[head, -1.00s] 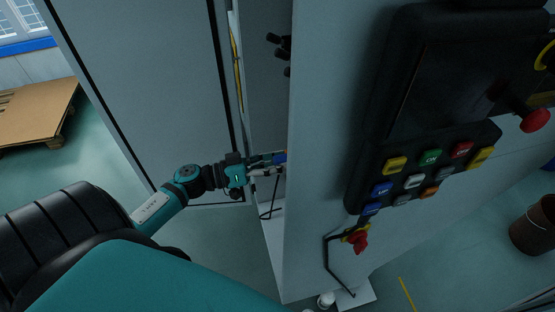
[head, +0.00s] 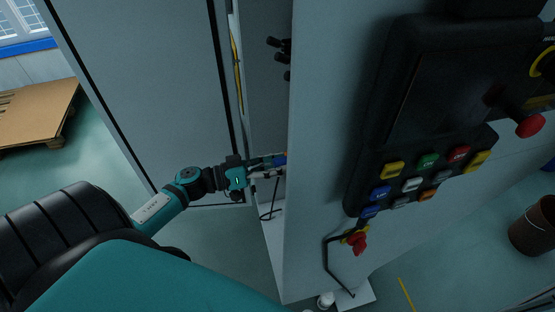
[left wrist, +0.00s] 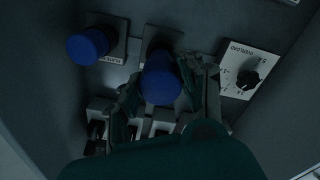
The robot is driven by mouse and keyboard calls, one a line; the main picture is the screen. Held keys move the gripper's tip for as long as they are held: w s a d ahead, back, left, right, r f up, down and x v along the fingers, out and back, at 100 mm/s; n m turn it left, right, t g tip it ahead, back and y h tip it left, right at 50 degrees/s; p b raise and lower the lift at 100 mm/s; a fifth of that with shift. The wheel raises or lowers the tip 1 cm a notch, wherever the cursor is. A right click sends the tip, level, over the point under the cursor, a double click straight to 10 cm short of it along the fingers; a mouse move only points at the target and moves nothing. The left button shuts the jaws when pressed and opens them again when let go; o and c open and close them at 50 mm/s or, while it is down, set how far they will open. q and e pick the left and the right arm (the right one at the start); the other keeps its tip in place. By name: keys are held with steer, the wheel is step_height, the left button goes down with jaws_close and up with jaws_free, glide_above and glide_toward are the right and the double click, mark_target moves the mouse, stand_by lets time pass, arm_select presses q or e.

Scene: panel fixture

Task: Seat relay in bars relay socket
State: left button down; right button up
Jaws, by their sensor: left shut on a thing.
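My left gripper (head: 270,167) reaches into the narrow opening of the grey cabinet, its tips partly hidden by the cabinet's edge. In the left wrist view the gripper (left wrist: 160,95) is shut on a blue round-topped piece, taken as the relay (left wrist: 160,78). A second blue round piece (left wrist: 88,46) sits on a labelled plate to the left. The bars socket cannot be picked out surely in the dark. My right gripper is out of view.
An overload dial (left wrist: 248,77) sits right of the fingers. Several pale-and-black parts (left wrist: 97,128) line the panel below. In the head view, a black control pendant (head: 425,110) hangs on the cabinet's outer face.

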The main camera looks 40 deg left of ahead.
arm_select(q)
steer(key=shift+r+p, duration=0.1)
steer(key=shift+p, duration=0.2)
steer(key=shift+p+x, duration=0.55)
steer(key=shift+x, duration=1.95)
steer(key=c, duration=0.7)
jaws_free()
steer(key=shift+c, duration=0.2)
steer(key=v, duration=1.2)
